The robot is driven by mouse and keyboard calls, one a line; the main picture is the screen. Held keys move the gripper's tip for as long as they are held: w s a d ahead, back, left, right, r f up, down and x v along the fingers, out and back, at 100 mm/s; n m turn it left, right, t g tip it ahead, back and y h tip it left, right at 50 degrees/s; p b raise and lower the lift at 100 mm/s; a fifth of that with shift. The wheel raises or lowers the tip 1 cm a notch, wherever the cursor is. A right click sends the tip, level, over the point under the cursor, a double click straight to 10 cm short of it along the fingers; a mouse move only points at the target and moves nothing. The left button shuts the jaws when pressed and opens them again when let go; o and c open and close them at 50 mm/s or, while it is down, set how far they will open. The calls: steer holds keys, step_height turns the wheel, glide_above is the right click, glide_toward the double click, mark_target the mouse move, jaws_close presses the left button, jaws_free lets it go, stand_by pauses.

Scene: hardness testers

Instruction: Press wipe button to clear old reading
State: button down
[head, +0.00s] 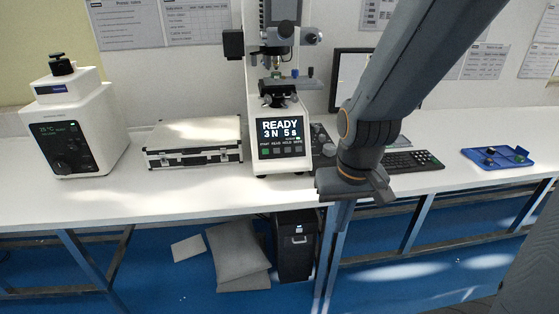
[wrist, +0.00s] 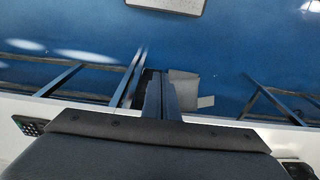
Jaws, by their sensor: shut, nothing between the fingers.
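The hardness tester (head: 262,95) stands on the white bench in the middle of the head view. Its screen (head: 280,129) reads "READY 3 N 5 s". A row of small buttons sits under the screen with tiny labels; the rightmost, the wipe button (head: 298,148), has a label that is hard to read. My gripper (head: 343,228) points down to the right of the tester, in front of the bench's front edge, apart from the buttons. In the wrist view my gripper (wrist: 161,75) shows its fingers together with nothing between them. The tester does not show there.
A white sample machine (head: 70,125) and a silver case (head: 192,143) stand left of the tester. A keyboard (head: 412,161) and a blue tray (head: 497,158) lie to the right. A black computer tower (head: 294,250) and grey cushions (head: 238,255) are on the blue floor below.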

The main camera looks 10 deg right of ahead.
steer(key=shift+s, duration=0.1)
steer(key=w+a+f+m+t+p, duration=0.1)
steer(key=w+a+t, duration=0.15)
steer(key=w, duration=0.65)
steer(key=w+a+f+m+t, duration=0.1)
steer(key=w+a+t, duration=0.15)
steer(key=w, duration=0.75)
steer(key=w+d+r+m+t+h+p, duration=0.1)
steer(key=w+d+m+t+h+p, duration=0.1)
steer(key=w+t+h, duration=0.7)
steer(key=shift+w+d+m+h+p, duration=0.4)
steer(key=shift+w+d+m, duration=0.3)
steer(key=shift+w+d, duration=0.25)
steer(key=shift+w, duration=0.1)
